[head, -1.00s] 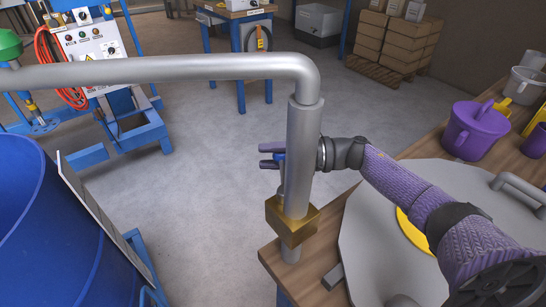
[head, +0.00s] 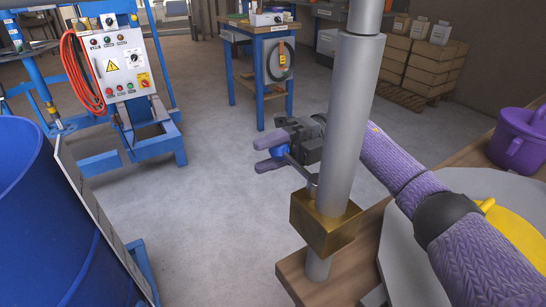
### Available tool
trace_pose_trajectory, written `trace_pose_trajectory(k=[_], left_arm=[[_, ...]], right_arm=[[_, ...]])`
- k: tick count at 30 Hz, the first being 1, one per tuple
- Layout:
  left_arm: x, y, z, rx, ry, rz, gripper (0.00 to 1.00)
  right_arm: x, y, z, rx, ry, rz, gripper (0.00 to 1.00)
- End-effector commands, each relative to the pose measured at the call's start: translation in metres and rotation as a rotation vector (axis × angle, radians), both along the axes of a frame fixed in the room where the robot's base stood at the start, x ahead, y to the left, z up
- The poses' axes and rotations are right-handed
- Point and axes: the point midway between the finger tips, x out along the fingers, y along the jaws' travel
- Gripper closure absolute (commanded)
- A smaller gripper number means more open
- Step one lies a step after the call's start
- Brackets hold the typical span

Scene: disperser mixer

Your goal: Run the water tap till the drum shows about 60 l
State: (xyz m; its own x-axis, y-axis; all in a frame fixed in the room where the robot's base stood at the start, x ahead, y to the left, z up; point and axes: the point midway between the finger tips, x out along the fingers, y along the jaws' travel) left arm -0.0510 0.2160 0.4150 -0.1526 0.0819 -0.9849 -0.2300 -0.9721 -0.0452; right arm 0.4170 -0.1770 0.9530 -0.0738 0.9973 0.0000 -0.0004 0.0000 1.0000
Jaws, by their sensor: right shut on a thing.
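The water tap is a thick grey upright pipe (head: 346,120) with a brass valve block (head: 325,223) low on it. A thin metal lever (head: 303,173) rises from the block, leaning left, with a blue grip (head: 279,152) at its end. My right gripper (head: 264,155) reaches from the right behind the pipe and is shut on the blue grip. The pipe hides part of my right wrist. The blue drum (head: 40,220) stands at the left, cut by the frame edge, with a pale strip (head: 95,220) along its side. No reading or water is visible. My left gripper is not in view.
A wooden bench (head: 345,258) with a round grey lid and a purple jug (head: 516,142) is at the right. A blue machine frame with a control box (head: 122,70) stands back left. A blue table (head: 259,32) is behind. The floor between is clear.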

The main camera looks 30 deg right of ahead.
Motion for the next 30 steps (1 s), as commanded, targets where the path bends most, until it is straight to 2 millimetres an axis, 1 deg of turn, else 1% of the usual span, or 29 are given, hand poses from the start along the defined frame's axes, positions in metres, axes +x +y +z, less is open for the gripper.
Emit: trace_pose_trajectory(k=[1, 7, 15, 16, 17, 18, 20, 21, 28, 30], left_arm=[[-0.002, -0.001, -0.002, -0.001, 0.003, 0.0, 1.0], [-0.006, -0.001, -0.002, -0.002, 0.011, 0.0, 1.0], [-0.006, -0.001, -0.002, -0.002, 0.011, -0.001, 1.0], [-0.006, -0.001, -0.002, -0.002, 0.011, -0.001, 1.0], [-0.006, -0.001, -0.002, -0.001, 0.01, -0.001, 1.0], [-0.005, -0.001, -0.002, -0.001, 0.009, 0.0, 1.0], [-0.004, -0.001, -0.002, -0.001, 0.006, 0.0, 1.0], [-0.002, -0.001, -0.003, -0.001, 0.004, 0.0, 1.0], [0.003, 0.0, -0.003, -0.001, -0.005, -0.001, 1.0], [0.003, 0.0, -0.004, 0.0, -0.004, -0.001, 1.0]], right_arm=[[0.0, 0.001, -0.003, -0.003, 0.004, 0.01, 1.0], [-0.001, 0.002, -0.002, -0.003, 0.005, 0.023, 1.0], [-0.001, 0.002, -0.002, -0.003, 0.004, 0.024, 1.0], [-0.001, 0.002, -0.002, -0.003, 0.004, 0.024, 0.48], [-0.001, 0.002, -0.002, -0.002, 0.004, 0.024, 0.41], [-0.001, 0.002, -0.002, -0.002, 0.003, 0.023, 0.33], [-0.001, 0.002, -0.001, -0.002, 0.003, 0.023, 0.2], [-0.001, 0.002, -0.001, -0.001, 0.002, 0.022, 0.19], [-0.001, 0.002, -0.001, -0.001, 0.001, 0.02, 0.19], [0.0, -0.002, -0.001, -0.001, 0.001, 0.02, 0.19]])
